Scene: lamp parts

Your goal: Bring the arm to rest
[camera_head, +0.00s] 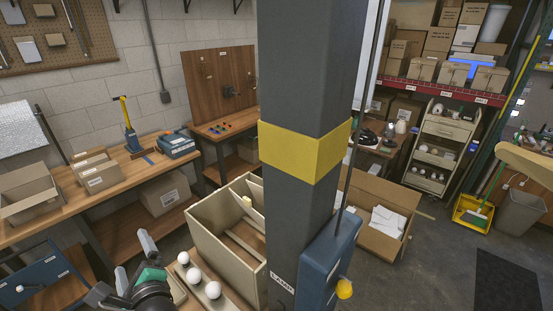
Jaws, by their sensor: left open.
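My left gripper (135,262) is at the lower left of the head view, with its two grey fingers spread apart and nothing seen between them. A small green patch shows beside its fingers; I cannot tell what it belongs to. Just right of the gripper, white round bulbs (194,276) sit in a row on a light wooden holder (204,302). The gripper looks apart from them. My right gripper is not in view.
A large beige bin with dividers (205,241) stands behind the bulbs. A dark post with a yellow band (300,150) hides the middle of the room. A wooden bench (118,182) with boxes runs along the left. An open carton (372,237) stands right of the post.

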